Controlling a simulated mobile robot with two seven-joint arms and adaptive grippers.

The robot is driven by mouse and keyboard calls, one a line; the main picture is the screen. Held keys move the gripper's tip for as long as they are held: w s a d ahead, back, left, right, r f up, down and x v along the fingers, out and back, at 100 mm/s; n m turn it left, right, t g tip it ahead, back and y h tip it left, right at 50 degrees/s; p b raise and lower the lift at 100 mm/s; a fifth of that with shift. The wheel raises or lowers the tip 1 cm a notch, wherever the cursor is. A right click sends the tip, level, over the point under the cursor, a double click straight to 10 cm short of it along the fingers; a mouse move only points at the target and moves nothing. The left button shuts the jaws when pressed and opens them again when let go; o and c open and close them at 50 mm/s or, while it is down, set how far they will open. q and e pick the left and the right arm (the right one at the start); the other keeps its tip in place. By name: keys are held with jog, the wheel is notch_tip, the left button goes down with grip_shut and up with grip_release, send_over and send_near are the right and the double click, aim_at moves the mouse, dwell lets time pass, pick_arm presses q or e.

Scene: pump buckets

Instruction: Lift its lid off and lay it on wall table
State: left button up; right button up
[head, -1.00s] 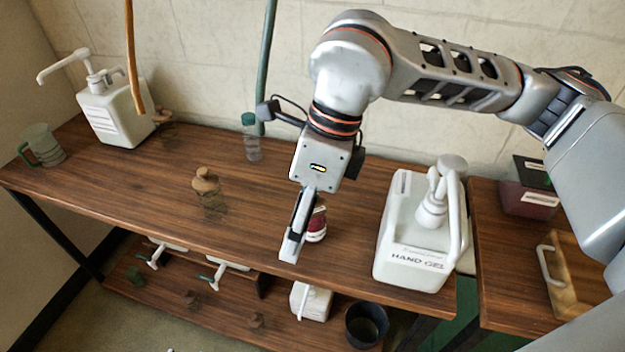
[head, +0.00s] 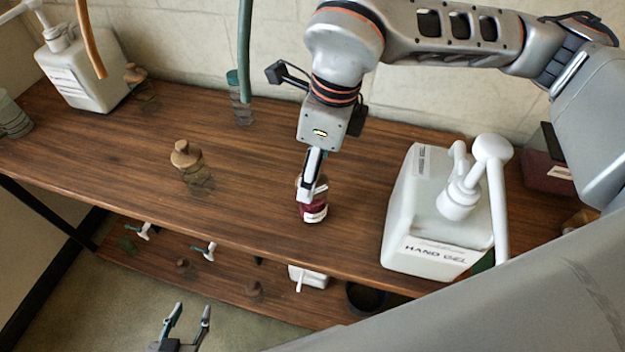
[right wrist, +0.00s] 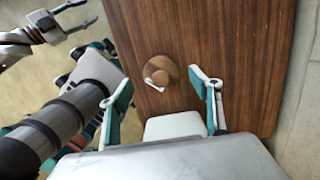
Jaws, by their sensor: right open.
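A small jar with dark red contents and a pale label (head: 314,213) stands on the long wooden table (head: 250,165) along the wall. My right gripper (head: 311,193) points down over it and hides its top in the head view. In the right wrist view, a round brown lid with a knob (right wrist: 158,71) shows from above. It lies beyond and between the spread fingers of my right gripper (right wrist: 160,83), which is open and appears apart from it. My left gripper (head: 190,314) is open and empty, in front of the table; it also shows in the right wrist view (right wrist: 62,24).
A large white hand gel pump bucket (head: 430,215) stands right of the jar. A brown-lidded clear jar (head: 190,170) stands to the left, another pump bucket (head: 85,75) at the far left. A lower shelf (head: 215,285) holds smaller items. Bare tabletop lies between the jars.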

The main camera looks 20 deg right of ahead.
notch_tip(320, 180, down, 2)
jog(key=shift+w+a+f, duration=0.1)
jog(key=shift+w, duration=0.05)
jog(key=c, duration=1)
jog(key=shift+r, duration=0.2)
